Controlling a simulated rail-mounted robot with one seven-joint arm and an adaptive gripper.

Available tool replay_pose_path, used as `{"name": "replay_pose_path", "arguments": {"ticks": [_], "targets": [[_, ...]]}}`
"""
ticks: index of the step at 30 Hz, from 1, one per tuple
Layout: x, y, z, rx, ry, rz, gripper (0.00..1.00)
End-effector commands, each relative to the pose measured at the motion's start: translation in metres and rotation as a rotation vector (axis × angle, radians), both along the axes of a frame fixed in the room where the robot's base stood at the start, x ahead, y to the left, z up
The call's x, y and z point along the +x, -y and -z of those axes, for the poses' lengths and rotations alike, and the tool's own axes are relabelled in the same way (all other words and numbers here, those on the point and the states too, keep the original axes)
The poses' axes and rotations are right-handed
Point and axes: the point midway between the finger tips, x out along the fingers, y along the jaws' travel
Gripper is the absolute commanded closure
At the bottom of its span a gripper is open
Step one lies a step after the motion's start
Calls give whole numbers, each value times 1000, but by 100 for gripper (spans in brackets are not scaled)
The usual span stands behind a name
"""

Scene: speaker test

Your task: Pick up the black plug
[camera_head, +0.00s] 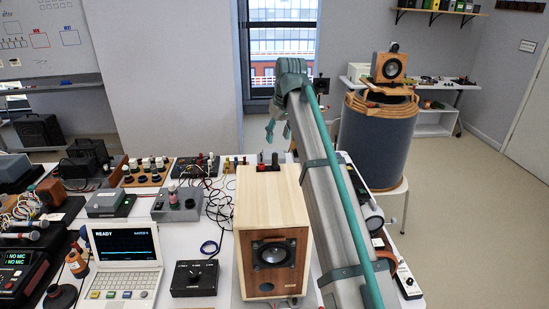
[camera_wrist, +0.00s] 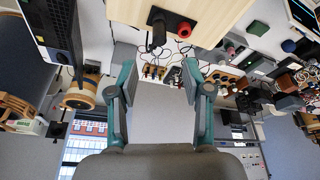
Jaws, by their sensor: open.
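The black plug (camera_wrist: 158,33) sits at the back of the wooden speaker (camera_wrist: 95,10), beside a red plug (camera_wrist: 186,28). In the head view, the dark top of the black plug (camera_head: 262,161) and the red plug (camera_head: 275,160) show just above the far edge of the wooden speaker (camera_head: 272,205). My gripper (camera_head: 278,130) is above and beyond that edge, pointing down. In the wrist view, my gripper (camera_wrist: 160,80) has its two teal fingers wide apart and nothing between them. The black plug lies past the fingertips, roughly in line with the gap.
A laptop (camera_head: 120,258) and a black knob box (camera_head: 194,278) stand left of the speaker. Cables (camera_head: 215,195) and small devices crowd the table behind and left. A blue drum (camera_head: 375,140) carrying another speaker (camera_head: 389,66) stands at the right. Air around my gripper looks clear.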

Motion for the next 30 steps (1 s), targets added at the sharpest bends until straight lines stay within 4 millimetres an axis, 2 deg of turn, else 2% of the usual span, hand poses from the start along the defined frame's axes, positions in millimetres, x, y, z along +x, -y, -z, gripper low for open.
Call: {"name": "replay_pose_path", "arguments": {"ticks": [6, 14, 24, 30], "targets": [[7, -4, 28, -1, -2, 2, 51], [11, -6, 44, -1, -1, 3, 51], [20, -12, 80, 0, 0, 3, 51], [22, -13, 87, 0, 0, 3, 51]]}}
